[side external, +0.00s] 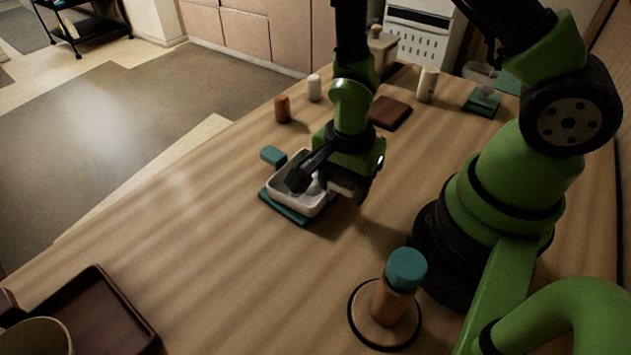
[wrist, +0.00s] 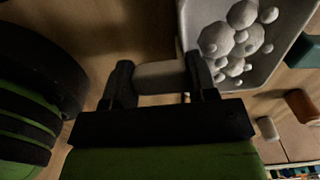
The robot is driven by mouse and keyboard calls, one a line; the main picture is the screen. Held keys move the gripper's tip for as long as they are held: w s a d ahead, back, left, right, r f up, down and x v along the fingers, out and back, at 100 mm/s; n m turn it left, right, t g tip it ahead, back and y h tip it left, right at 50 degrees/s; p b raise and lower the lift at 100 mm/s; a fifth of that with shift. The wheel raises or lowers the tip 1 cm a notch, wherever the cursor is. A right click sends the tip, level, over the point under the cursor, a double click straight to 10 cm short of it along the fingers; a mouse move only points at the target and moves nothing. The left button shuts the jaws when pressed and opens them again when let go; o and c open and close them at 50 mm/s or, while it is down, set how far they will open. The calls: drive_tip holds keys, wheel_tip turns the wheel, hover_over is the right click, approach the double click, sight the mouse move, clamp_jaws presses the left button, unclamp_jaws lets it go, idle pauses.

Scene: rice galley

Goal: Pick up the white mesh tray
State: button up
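The white tray (side external: 314,209) sits on a teal cloth or board (side external: 285,207) near the middle of the table. In the wrist view the tray (wrist: 270,80) is at the upper right, holding several pale rounded lumps (wrist: 232,38). My gripper (side external: 301,180) points down at the tray, with a dark finger over its inside. In the wrist view my gripper (wrist: 160,80) has its two fingers apart, one beside the tray's near wall. A pale grey piece (wrist: 160,76) lies between them. I cannot tell whether it is part of the tray or whether both fingers press on it.
A teal block (side external: 273,156) lies just beyond the tray. Brown (side external: 283,109) and white (side external: 314,88) shakers stand farther back, near a dark red-brown block (side external: 390,113). A teal-topped wooden cylinder (side external: 397,288) stands at the front. A dark wooden tray (side external: 100,310) is front left. Bare table lies between.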

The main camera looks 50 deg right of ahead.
drive_tip(key=c, duration=0.7)
drive_tip(key=shift+r, duration=5.05)
